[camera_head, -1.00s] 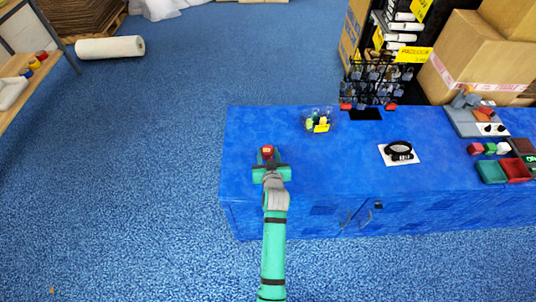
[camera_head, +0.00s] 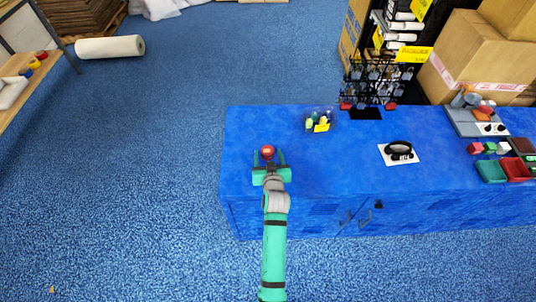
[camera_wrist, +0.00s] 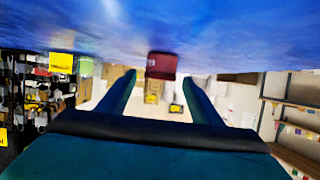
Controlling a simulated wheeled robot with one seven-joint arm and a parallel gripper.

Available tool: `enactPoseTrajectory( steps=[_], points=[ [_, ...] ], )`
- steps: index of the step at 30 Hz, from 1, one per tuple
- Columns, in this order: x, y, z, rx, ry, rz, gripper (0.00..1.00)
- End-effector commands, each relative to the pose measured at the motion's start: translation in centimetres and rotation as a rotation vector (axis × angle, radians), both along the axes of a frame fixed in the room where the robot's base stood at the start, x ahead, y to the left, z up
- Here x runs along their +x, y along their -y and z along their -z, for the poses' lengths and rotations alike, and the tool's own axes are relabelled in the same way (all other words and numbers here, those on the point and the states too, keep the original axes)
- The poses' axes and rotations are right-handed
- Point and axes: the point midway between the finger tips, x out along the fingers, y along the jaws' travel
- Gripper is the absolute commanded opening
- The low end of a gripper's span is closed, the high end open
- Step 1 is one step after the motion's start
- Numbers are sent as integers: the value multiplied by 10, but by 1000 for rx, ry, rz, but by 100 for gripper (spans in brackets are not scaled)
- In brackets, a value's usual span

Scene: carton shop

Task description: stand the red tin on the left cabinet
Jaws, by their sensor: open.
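The red tin (camera_head: 267,151) stands on the blue cabinet top (camera_head: 350,160) near its left end. My gripper (camera_head: 268,160) is low over the cabinet's left part, its fingers open with the tin just beyond or between their tips. In the wrist view, which is upside down, the red tin (camera_wrist: 161,66) stands on the blue surface, between the two spread fingers (camera_wrist: 158,85) and apart from both.
A clear container with yellow and green items (camera_head: 318,122) stands behind and right of the tin. A white card with a black coil (camera_head: 399,152) lies farther right, then small trays (camera_head: 505,170). The cabinet's left end is clear around the tin.

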Motion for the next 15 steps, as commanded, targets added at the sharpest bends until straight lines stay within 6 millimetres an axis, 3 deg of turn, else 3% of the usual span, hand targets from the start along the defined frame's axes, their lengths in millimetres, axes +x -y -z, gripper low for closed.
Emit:
enactPoseTrajectory(
  steps=[15],
  points=[
    [-87,7,-35,0,-1,0,59]
  ],
)
